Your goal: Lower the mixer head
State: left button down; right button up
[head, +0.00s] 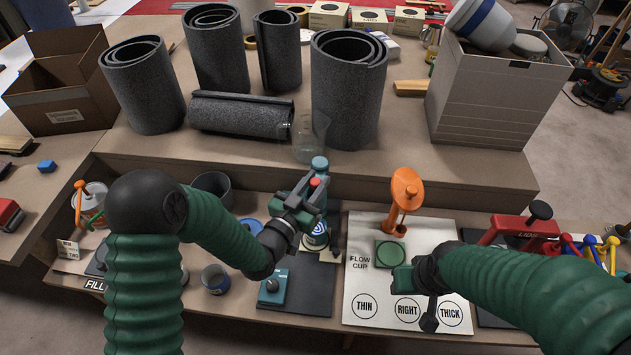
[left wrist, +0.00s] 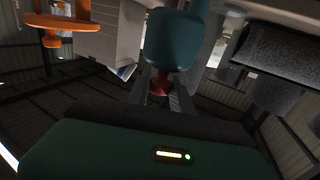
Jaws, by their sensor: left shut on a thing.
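The teal mixer stands at the middle of the lower bench, with its head (head: 318,194) partly hidden behind my left gripper. A red knob (head: 315,181) shows by the head. In the left wrist view the teal head (left wrist: 173,40) is large, and its red knob (left wrist: 160,82) sits between my fingers. My left gripper (head: 304,198) is shut on the red knob. A labelled can (head: 316,241) stands below the head. The exact tilt of the head is hard to tell. My right gripper (head: 430,314) is over the flow cup board, its fingers too unclear to read.
An orange stand (head: 404,195) rises from the white flow cup board (head: 362,292) to the right. Grey foam rolls (head: 346,95) and a glass flask (head: 306,145) stand on the raised shelf behind.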

pick_arm(q)
jog(key=shift+f, duration=0.1)
dwell(0.7)
notch_tip(320, 180, down, 11)
jog(key=b, duration=0.9)
jog(key=shift+f, duration=0.1)
jog(key=shift+s, duration=0.1)
jog(key=c, duration=1.5)
grip_release()
jog(key=o, duration=0.3)
jog(key=shift+o, duration=0.2)
jog(key=shift+r, duration=0.2)
